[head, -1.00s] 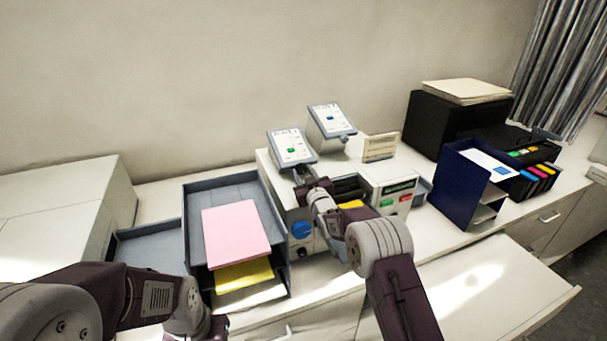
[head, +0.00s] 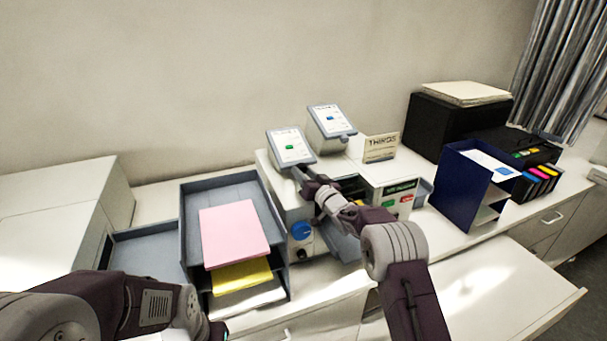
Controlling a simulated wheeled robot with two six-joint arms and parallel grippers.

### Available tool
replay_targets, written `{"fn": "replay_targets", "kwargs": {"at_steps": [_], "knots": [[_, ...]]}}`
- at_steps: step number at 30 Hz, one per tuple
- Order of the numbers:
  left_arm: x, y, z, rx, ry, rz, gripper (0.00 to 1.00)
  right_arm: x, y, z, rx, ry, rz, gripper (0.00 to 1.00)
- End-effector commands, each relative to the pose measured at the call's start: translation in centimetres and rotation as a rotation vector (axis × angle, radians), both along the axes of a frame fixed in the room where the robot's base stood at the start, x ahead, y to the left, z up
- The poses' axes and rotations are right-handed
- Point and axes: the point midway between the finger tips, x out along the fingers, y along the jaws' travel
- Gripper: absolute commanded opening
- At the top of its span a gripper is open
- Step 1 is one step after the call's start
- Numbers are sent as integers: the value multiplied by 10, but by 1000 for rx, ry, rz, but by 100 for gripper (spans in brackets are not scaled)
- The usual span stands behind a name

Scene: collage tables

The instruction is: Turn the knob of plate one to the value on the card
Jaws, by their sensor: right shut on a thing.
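Two tilted grey plates with white faces stand on the white machine. The left plate (head: 291,147) has a green mark and the right plate (head: 331,119) a blue mark; I cannot read which is plate one. My right gripper (head: 299,174) is at the lower edge of the left plate, shut on its knob, which the fingers hide. The right plate's knob shows at its lower right edge, apart from my gripper. A cream card (head: 381,147) stands behind right; its lettering looks like "THIRDS", and smaller print is unreadable. My left arm is at lower left, its gripper out of frame.
The white machine has a blue dial (head: 302,231) on its front. Grey trays with pink paper (head: 235,233) and yellow paper (head: 243,275) stand left of it. A dark blue file holder (head: 465,190) and a black printer (head: 440,127) stand right.

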Motion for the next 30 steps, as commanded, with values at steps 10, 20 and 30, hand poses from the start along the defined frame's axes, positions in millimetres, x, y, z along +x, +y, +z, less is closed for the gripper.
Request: {"fn": "replay_targets", "kwargs": {"at_steps": [10, 20, 30], "knots": [[0, 0, 3, 0, 0, 0, 36, 0, -1, 0, 69, 21, 22, 0], [0, 0, 2, 0, 0, 0, 36, 0, -1, 1, 73, 21, 22, 0], [0, 0, 2, 0, 0, 0, 36, 0, -1, 0, 71, 21, 23, 58]]}}
